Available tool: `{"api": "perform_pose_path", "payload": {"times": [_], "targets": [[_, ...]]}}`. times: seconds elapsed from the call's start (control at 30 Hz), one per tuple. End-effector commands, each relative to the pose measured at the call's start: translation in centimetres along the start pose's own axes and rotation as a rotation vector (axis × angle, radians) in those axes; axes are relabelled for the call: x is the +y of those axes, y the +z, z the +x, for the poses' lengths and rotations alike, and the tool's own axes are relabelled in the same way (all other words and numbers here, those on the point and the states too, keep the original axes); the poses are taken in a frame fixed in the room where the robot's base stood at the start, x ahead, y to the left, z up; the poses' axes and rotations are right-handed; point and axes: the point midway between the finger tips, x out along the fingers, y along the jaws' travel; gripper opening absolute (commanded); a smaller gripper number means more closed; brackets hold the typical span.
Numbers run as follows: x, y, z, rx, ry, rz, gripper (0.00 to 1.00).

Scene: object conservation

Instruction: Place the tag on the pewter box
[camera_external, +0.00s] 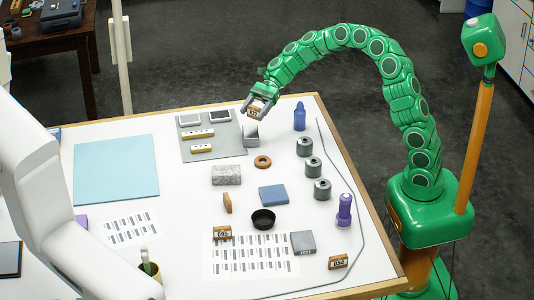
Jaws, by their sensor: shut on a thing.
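My green gripper (258,107) is shut on a small brown tag (257,112) with a white numbered face. It holds the tag above the back of the white table. A small grey box (251,138) stands just below the gripper, at the right edge of a grey board. A flatter dark grey box (302,243) lies at the front right, beside a printed sheet. I cannot tell which of these two is the pewter box. Similar brown tags stand near the front: one (222,232) on the sheet, one (338,262) at the right and one (227,203) edge-on.
The grey board (205,143) holds several small parts. A wooden ring (263,162), a speckled block (226,175), a blue box (273,195), a black bowl (263,219) and metal spools (313,167) crowd the middle. A blue bottle (299,116) stands right of the gripper.

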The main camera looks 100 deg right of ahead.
Motion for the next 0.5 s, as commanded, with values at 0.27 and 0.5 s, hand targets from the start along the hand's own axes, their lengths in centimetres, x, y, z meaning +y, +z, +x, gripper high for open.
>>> {"api": "perform_pose_path", "payload": {"times": [0.27, 0.5], "targets": [[-1.0, -1.0, 0.8, -0.001, 0.0, 0.002, 0.39], [-1.5, -2.5, 1.6, -0.001, 0.002, 0.005, 0.39]]}}
